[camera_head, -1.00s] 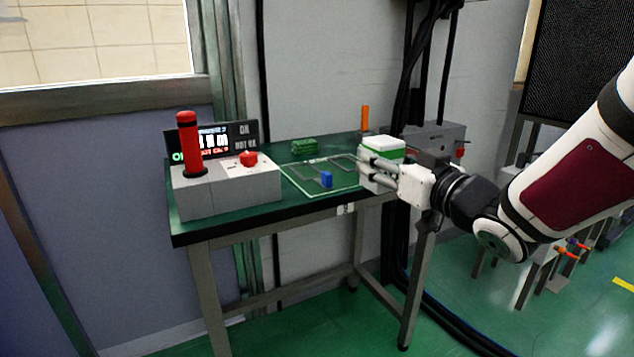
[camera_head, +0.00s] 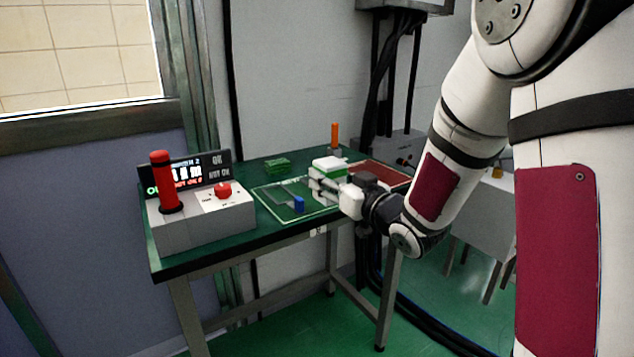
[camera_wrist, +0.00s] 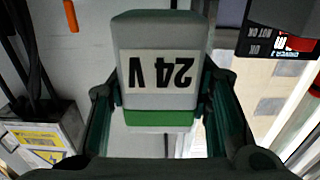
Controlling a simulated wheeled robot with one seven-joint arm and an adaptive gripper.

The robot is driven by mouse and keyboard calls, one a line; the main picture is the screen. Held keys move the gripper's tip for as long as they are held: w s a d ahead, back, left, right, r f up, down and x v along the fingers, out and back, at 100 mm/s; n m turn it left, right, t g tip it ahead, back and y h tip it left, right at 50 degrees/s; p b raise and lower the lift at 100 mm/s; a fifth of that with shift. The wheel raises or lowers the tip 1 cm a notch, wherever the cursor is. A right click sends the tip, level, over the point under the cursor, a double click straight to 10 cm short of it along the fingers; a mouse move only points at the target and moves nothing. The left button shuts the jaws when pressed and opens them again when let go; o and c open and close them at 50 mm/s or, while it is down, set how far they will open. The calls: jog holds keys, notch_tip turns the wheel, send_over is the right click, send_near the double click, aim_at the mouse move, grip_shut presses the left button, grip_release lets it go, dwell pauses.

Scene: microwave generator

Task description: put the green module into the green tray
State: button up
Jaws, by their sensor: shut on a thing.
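The green module (camera_head: 328,164) is a white box with a green band. My gripper (camera_head: 320,182) is shut on it and holds it above the right part of the table. In the wrist view the module (camera_wrist: 160,69) sits between both fingers of my gripper (camera_wrist: 157,115), its "24 V" label upside down and its green band toward the palm. The green tray (camera_head: 285,214) appears to be the flat green area with a pale rim on the table, left of and below the module. Grey shapes and a blue block (camera_head: 298,204) show inside its rim.
A red tray (camera_head: 385,172) lies right of the module. A green stack (camera_head: 277,165) and an orange post (camera_head: 335,135) stand at the back.

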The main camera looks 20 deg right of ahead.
jog(key=x, duration=0.4)
jog(key=d+b+x, duration=0.1)
jog(key=x, duration=0.2)
jog(key=shift+w+d+f, duration=0.1)
jog(key=shift+f, duration=0.3)
jog(key=shift+f+b, duration=0.75)
jog(key=shift+f, duration=0.95)
jog(key=shift+f, duration=0.15)
jog(key=o, duration=1.1)
jog(key=p+v, duration=0.1)
jog(key=v, duration=1.1)
jog(key=shift+p, duration=0.35)
jog(key=shift+w+r, duration=0.1)
jog(key=shift+r, duration=0.1)
